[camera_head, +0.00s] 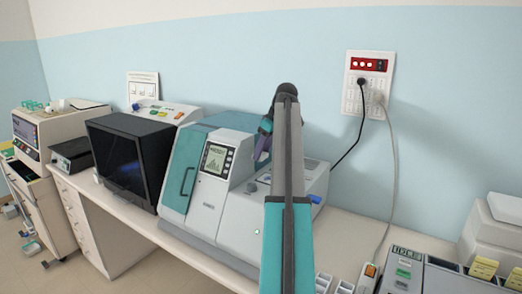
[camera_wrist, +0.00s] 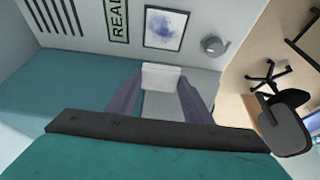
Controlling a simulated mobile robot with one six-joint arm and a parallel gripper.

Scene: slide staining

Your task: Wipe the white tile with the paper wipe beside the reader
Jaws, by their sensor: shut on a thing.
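The white tile (camera_wrist: 165,29) shows in the wrist view as a dark-edged square with a blue smear, on a pale panel beside lettering that starts "READ". My gripper (camera_wrist: 161,80) has purple fingers and is shut on a white folded piece that looks like the paper wipe (camera_wrist: 161,76). The wipe's end points towards the tile's lower edge; I cannot tell whether they touch. In the head view my gripper (camera_head: 263,140) is over the right part of the grey and teal reader (camera_head: 209,190). My arm hides the tile and the wipe there.
A round grey knob (camera_wrist: 212,45) sits right of the tile. A black-fronted box (camera_head: 125,165) stands left of the reader. A wall socket (camera_head: 369,80) with hanging cables is to the right. A grey device with yellow labels (camera_head: 440,277) stands at the lower right.

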